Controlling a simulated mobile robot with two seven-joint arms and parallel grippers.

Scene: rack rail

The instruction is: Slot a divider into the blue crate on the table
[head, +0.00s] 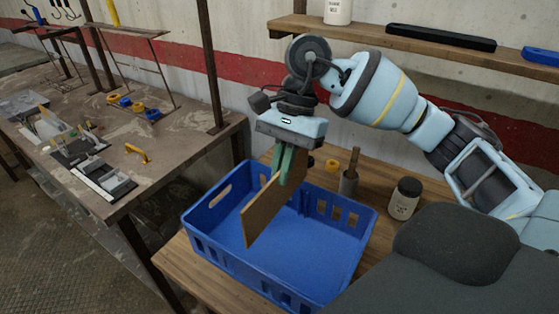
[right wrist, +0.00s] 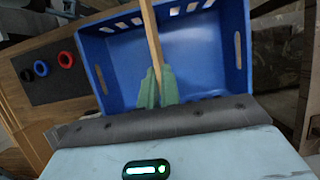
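The blue crate (head: 285,262) sits on the wooden table, open at the top, with slots in its walls; its inside also shows in the right wrist view (right wrist: 205,60). My right gripper (head: 287,178) is shut on a flat brown wooden divider (head: 263,212). The divider stands on edge, tilted in the head view, over the left part of the crate. In the right wrist view the green fingers (right wrist: 157,88) pinch the divider (right wrist: 151,35), seen edge-on. I cannot tell whether its lower edge is inside the crate. My left gripper is not in view.
A jar (head: 404,199) and a holder with a tool (head: 348,182) stand behind and right of the crate. A shelf (head: 440,62) runs above. A second table (head: 130,170) with parts is at left.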

